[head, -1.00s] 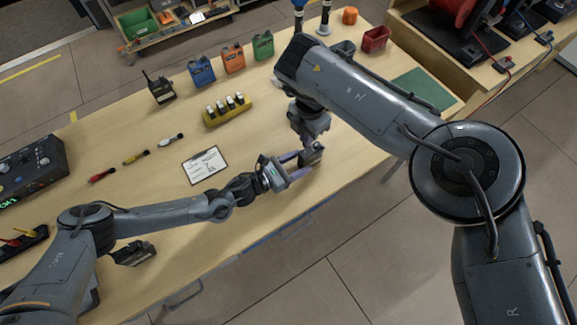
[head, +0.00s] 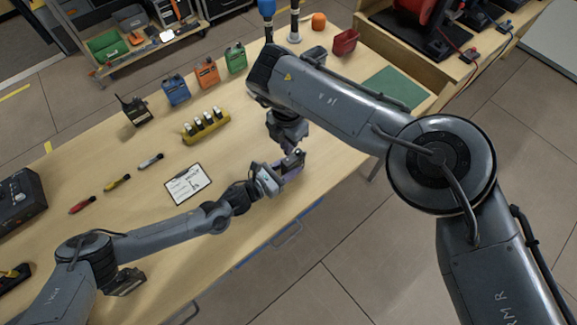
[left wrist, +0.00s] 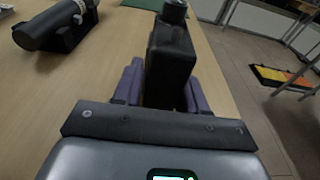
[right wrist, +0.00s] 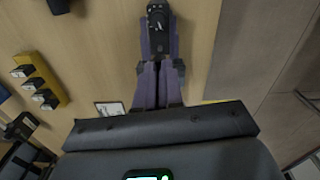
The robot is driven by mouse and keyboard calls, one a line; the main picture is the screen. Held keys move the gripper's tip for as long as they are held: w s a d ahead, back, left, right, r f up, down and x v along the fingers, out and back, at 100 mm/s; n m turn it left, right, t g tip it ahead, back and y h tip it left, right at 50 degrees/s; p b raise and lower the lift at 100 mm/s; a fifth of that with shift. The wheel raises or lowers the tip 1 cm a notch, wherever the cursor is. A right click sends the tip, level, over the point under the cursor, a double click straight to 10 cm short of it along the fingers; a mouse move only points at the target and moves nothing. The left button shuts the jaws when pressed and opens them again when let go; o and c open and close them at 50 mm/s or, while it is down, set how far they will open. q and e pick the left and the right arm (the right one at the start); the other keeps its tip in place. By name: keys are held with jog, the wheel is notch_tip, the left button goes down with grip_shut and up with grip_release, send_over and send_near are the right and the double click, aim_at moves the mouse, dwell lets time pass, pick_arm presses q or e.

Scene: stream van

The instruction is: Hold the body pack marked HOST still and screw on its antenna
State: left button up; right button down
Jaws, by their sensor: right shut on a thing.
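The black body pack (left wrist: 170,65) stands upright between the purple fingers of my left gripper (left wrist: 163,85), with no clear gap on either side. It also shows in the right wrist view (right wrist: 158,30) with purple fingers along both sides. Its HOST mark cannot be read. In the head view my left gripper (head: 286,172) is near the table's front edge, and my right gripper (head: 288,148) comes down from above, close over the pack. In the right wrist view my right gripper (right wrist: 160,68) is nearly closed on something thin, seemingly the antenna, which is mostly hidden.
On the table are a clipboard (head: 188,184), a yellow battery holder (head: 206,127), and blue (head: 175,91), orange (head: 207,75) and green (head: 236,59) packs. A black pack with an antenna (head: 134,111) stands left of them.

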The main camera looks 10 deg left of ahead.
pick_arm(q)
jog(key=c, duration=0.4)
pick_arm(e)
jog(key=shift+f, duration=0.1)
jog(key=shift+f, duration=0.1)
jog(key=shift+f, duration=0.95)
pick_arm(q)
jog(key=o, duration=0.5)
jog(key=c, duration=0.6)
